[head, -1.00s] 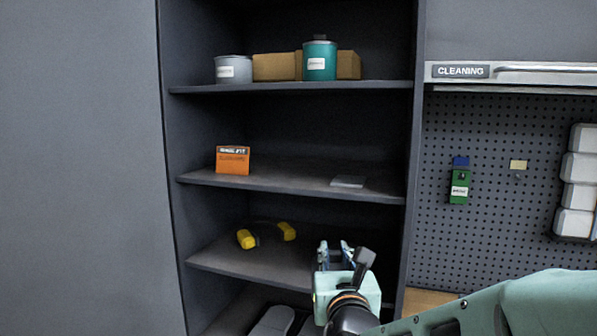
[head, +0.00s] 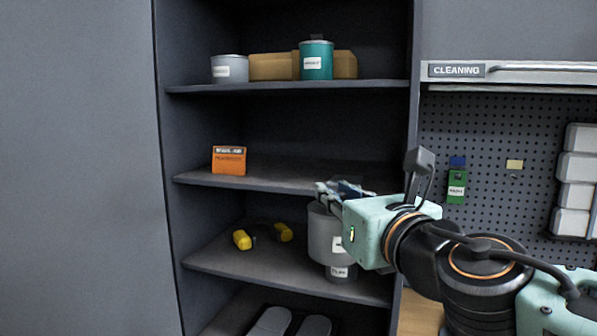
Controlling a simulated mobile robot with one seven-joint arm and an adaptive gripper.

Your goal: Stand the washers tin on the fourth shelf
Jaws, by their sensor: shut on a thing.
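My gripper (head: 342,190) is shut on a grey tin (head: 322,232) with a white label, at the right side of the shelving in the head view. The tin hangs below the fingers, in front of the shelf with the yellow-ended earmuffs. Its label is partly covered by my wrist and too small to read. A smaller grey labelled piece (head: 340,273) shows just under the tin; I cannot tell if it is separate. Another grey tin (head: 230,69) and a teal tin (head: 316,61) stand on the upper shelf (head: 280,87). I cannot tell which shelf is the fourth.
An orange box (head: 229,160) stands at the left of the middle shelf (head: 270,180); the space beside it is clear. Yellow-ended earmuffs (head: 243,239) lie on the shelf below. A cardboard box (head: 275,67) is behind the upper tins. The cabinet's right upright (head: 413,110) is close to my wrist.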

